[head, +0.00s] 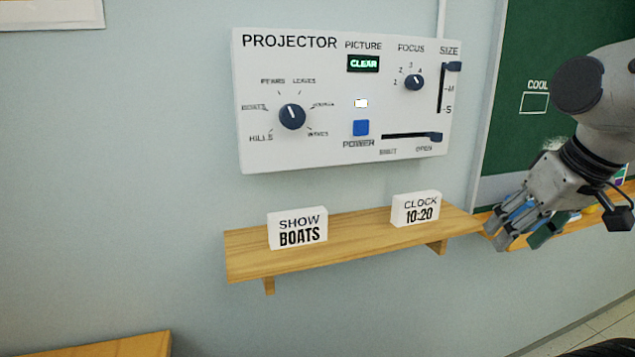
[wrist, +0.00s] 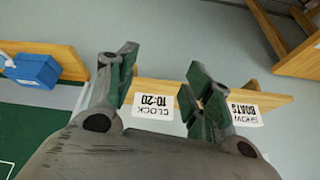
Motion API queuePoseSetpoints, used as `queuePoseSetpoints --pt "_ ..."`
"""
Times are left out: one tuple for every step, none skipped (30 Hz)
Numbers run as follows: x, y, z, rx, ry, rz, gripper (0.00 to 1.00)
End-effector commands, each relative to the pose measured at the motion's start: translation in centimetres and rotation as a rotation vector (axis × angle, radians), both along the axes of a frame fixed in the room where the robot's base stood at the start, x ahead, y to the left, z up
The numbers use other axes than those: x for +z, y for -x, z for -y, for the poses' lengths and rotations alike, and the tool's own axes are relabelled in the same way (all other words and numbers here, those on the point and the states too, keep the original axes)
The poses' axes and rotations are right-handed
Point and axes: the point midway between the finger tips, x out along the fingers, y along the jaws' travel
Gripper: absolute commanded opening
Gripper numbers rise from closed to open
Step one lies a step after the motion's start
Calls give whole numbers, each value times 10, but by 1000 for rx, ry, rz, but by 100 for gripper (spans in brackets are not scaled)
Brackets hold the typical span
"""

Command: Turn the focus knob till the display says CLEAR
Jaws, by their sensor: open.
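The focus knob (head: 414,82) is a small dark knob at the upper right of the white projector panel (head: 300,155), among small numbers. Its white pointer mark is too small to read exactly. The picture display (head: 363,64) above the panel's middle reads CLEAR in green. My gripper (head: 507,238) is to the right of and below the panel, beyond the right end of the wooden shelf, well apart from the knob. In the wrist view my gripper (wrist: 160,85) is open and empty between its fingers. The panel is outside the wrist view.
The panel also has a picture selector knob (head: 292,116), a blue power button (head: 361,128), a size slider (head: 453,67) and a shutter slider (head: 434,137). The shelf (head: 355,238) below bears a SHOW BOATS sign (head: 298,229) and a CLOCK 10:20 sign (head: 416,208). A green board (head: 530,60) stands right.

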Motion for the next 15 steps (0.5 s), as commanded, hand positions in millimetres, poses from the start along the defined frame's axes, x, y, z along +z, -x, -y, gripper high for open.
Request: queuePoseSetpoints --pt "-8 14 17 -25 43 -57 51" --pt "-11 22 27 -47 63 -84 51" --pt "-13 25 36 -76 73 -92 51" --pt "-13 26 40 -95 74 -92 51" --pt "-14 27 43 -110 72 -91 51" --pt "-13 28 45 -126 71 -92 51" --pt "-13 28 47 -133 70 -91 51" --pt "-13 29 48 -140 69 -91 51" --pt "-13 29 49 -145 68 -90 51" --pt "-13 29 49 -146 68 -90 51" --pt "-13 29 49 -147 68 -90 51" --pt "-13 29 49 -147 68 -89 51" --pt "-13 29 49 -147 67 -89 51" --pt "-13 28 49 -147 67 -89 51" --pt "-13 28 49 -147 67 -89 51"
